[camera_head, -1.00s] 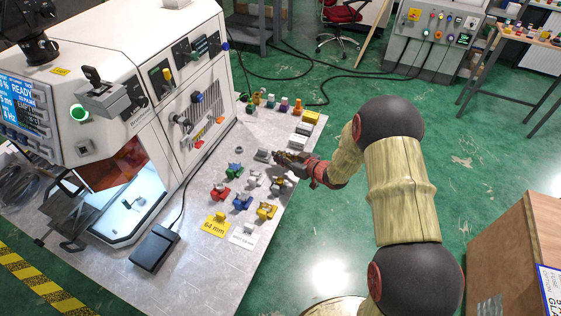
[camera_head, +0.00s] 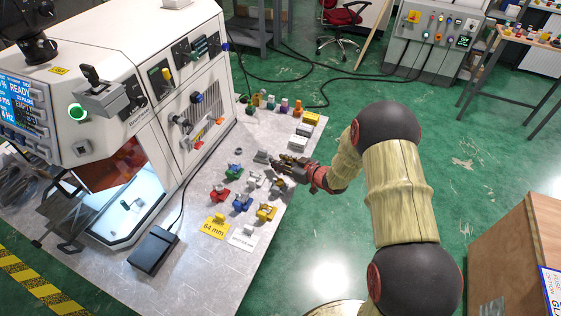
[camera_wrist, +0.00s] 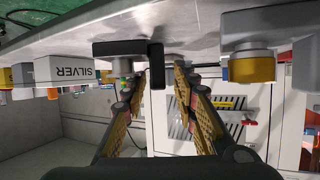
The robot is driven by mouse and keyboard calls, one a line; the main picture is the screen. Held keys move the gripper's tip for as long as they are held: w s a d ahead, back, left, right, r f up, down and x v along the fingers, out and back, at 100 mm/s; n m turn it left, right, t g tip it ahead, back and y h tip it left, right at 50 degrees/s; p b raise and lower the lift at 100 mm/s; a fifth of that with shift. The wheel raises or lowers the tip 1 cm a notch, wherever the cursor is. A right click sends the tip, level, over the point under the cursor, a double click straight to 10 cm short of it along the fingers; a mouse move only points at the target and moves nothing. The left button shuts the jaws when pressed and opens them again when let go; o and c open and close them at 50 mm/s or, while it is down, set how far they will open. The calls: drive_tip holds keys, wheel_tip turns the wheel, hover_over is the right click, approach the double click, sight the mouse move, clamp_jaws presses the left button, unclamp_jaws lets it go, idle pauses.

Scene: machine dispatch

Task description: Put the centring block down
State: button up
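A grey block (camera_head: 262,156), which I take to be the centring block, stands on the metal bench top just left of my gripper (camera_head: 273,161). In the wrist view, where the bench appears inverted, a grey block with a dark upright part (camera_wrist: 157,66) shows beyond my fingertips. My gripper (camera_wrist: 157,82) is open, with a gap between its two fingers. The block appears to rest on the bench, and I see nothing clamped between the pads. Whether a fingertip touches it cannot be told.
Red, blue, green and yellow clamps (camera_head: 241,202) stand close in front of my gripper. Small coloured items (camera_head: 270,103) and yellow and white blocks (camera_head: 310,118) line the back. A white machine (camera_head: 185,90) rises at left. A black box (camera_head: 154,248) lies in front.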

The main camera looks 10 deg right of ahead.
drive_tip(key=shift+r, duration=0.1)
drive_tip(key=shift+s+d+r, duration=0.15)
drive_tip(key=shift+s+d, duration=0.05)
drive_tip(key=p+v, duration=0.3)
drive_tip(key=v, duration=0.8)
drive_tip(key=s+d+r+m+g+h, duration=0.1)
drive_tip(key=d+r+m+h, duration=0.2)
drive_tip(key=r, duration=0.7)
drive_tip(key=s+d+r+h, duration=0.2)
drive_tip(key=d+r+h, duration=0.25)
drive_tip(key=r, duration=0.65)
drive_tip(key=s+a+r+m+g, duration=0.1)
drive_tip(key=s+a+r, duration=0.1)
drive_tip(key=s, duration=0.7)
drive_tip(key=s+a+r+m+g, duration=0.1)
drive_tip(key=s+a, duration=0.4)
drive_tip(key=s, duration=0.5)
drive_tip(key=s+a+r+m+g, duration=0.1)
drive_tip(key=s+a+r+g, duration=0.2)
drive_tip(key=s, duration=0.7)
drive_tip(key=shift+a+r, duration=0.6)
drive_tip(key=shift+r, duration=0.15)
drive_tip(key=shift+a, duration=0.1)
